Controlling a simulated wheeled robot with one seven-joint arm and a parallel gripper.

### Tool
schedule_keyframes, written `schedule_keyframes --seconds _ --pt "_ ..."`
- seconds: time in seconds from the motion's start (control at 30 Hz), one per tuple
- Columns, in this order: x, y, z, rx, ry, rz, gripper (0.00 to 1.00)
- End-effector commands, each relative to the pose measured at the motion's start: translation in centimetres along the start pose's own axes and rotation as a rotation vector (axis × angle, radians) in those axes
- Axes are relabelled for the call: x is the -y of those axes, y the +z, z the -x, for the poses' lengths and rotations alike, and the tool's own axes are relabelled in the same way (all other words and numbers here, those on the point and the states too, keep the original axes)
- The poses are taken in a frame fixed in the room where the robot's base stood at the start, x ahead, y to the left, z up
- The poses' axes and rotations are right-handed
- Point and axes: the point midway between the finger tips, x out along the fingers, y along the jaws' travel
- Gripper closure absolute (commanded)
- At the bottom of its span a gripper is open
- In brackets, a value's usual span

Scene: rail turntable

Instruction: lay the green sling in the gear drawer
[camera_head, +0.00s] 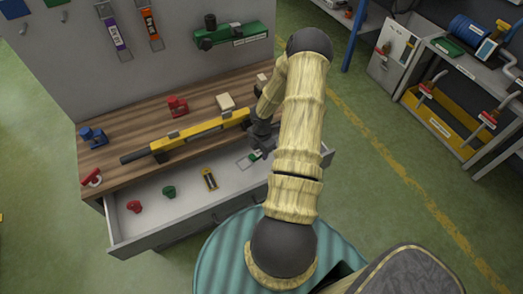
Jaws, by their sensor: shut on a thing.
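The gear drawer (165,236) is pulled open below the wooden bench top. My gripper (263,147) points down over the right part of the drawer, past the bench's front edge. It is shut on the green sling (255,155), of which only a small green piece shows at the fingertips. My arm and gripper hide the rest. I cannot tell whether the sling touches the drawer floor. A pale outlined rectangle (244,163) lies on the drawer floor just left of the sling.
The drawer also holds a red piece (134,206), a green piece (169,191) and a yellow-black item (209,179). A long yellow tool (200,134) lies along the bench top (133,124), close to my gripper. A teal ribbed round surface (225,262) is in front.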

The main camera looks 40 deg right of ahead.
Motion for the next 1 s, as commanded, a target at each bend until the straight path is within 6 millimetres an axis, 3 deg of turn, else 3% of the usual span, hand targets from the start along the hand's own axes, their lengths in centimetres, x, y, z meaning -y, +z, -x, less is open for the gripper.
schedule_keyframes --seconds 1.0 --pt "0.0 0.0 -6.8 0.0 0.0 0.001 0.94"
